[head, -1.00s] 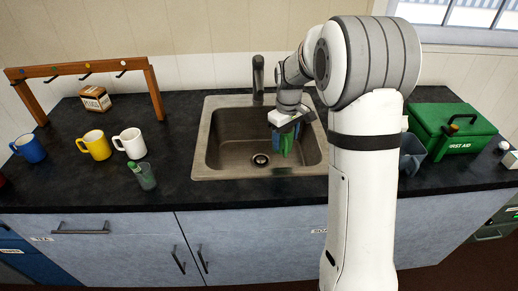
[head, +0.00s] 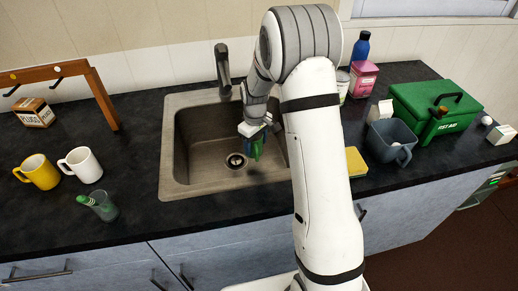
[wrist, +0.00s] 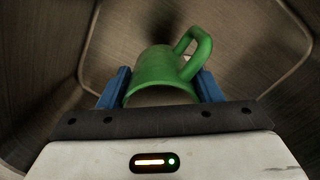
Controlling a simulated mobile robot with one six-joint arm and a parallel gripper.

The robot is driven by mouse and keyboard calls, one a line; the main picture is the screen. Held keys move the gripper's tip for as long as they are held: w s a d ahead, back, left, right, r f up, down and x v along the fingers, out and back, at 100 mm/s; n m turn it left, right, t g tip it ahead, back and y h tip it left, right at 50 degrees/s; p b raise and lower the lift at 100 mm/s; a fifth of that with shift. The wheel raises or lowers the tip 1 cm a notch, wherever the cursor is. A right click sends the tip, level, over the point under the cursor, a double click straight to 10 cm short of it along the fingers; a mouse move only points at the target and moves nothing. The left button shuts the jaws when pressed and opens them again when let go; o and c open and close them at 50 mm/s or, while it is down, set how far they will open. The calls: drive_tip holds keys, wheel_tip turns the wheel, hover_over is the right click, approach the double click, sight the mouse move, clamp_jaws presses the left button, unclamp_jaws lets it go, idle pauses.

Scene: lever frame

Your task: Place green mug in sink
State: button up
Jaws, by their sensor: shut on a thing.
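The green mug (wrist: 160,72) is between the blue fingers of my gripper (wrist: 160,92) in the wrist view, with its handle at the upper right. My gripper is shut on it. In the head view, my gripper (head: 255,143) holds the green mug (head: 257,149) over the sink (head: 205,176), inside the outline of the basin. The mug is small and partly covered by the fingers there. I cannot tell whether it touches the basin floor. The wrist view shows the basin walls (wrist: 50,60) around it.
A tap (head: 222,65) stands behind the basin. A yellow mug (head: 38,172), a white mug (head: 82,164) and a glass with a green item (head: 103,206) stand left. A grey pitcher (head: 390,142), a yellow sponge (head: 355,162) and a green first aid box (head: 435,110) are right.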

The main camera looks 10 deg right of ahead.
wheel_tip(320, 180, down, 3)
drive_tip(key=shift+a+f, duration=0.1)
drive_tip(key=shift+a, duration=0.05)
drive_tip(key=shift+s, duration=0.1)
drive_tip(key=shift+f+b, duration=0.45)
drive_tip(key=shift+f, duration=0.15)
drive_tip(key=o, duration=1.1)
drive_tip(key=shift+r, duration=0.15)
